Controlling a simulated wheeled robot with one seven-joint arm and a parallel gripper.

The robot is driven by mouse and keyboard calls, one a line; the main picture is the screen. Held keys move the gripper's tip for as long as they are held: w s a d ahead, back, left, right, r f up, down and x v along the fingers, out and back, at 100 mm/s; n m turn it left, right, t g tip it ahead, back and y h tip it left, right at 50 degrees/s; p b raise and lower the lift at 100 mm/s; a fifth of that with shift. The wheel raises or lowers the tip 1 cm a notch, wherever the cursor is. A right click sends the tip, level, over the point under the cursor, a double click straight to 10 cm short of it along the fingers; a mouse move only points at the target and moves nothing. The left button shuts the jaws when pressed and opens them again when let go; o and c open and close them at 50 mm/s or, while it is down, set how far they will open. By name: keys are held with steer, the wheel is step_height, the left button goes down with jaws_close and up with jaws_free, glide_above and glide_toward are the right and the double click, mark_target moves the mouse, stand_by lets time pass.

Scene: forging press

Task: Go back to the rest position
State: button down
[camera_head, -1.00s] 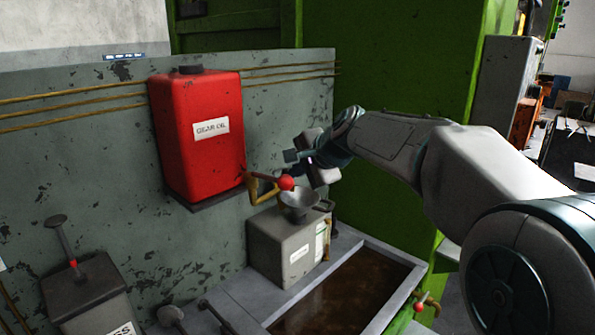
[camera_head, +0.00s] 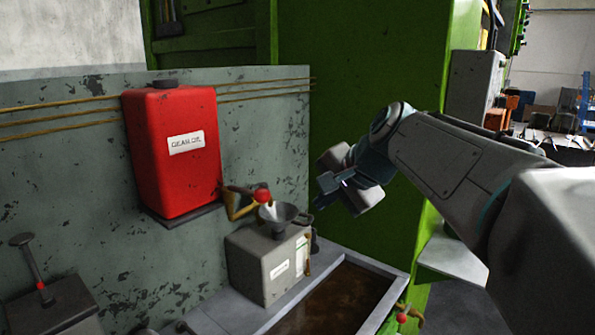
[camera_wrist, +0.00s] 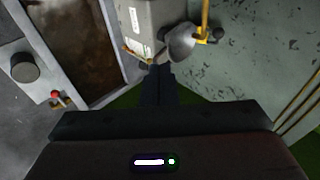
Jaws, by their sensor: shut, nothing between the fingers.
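My gripper (camera_head: 325,182) is shut and empty in the head view. It is in the air to the right of the funnel (camera_head: 278,213), apart from it, in front of the green press column (camera_head: 370,75). In the wrist view the shut fingers (camera_wrist: 158,75) point toward the grey box (camera_wrist: 143,22) and the funnel (camera_wrist: 181,44).
A red gear oil can (camera_head: 172,150) sits on a wall shelf, with a brass tap and red knob (camera_head: 262,196) below it. The grey box (camera_head: 270,265) stands beside a brown-filled tray (camera_head: 402,284). A lever (camera_head: 33,262) stands at lower left.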

steer(key=s+d+f+n+g+h, duration=0.2)
steer(key=s+d+f+n, duration=0.2)
steer(key=s+f, duration=0.6)
steer(key=s+d+f+n+g+h, duration=0.2)
steer(key=s+d+f+n+h, duration=0.1)
steer(key=s+f, duration=0.7)
steer(key=shift+d+f+n+p, duration=0.4)
steer(key=shift+d+f+n, duration=0.35)
steer(key=shift+d, duration=0.4)
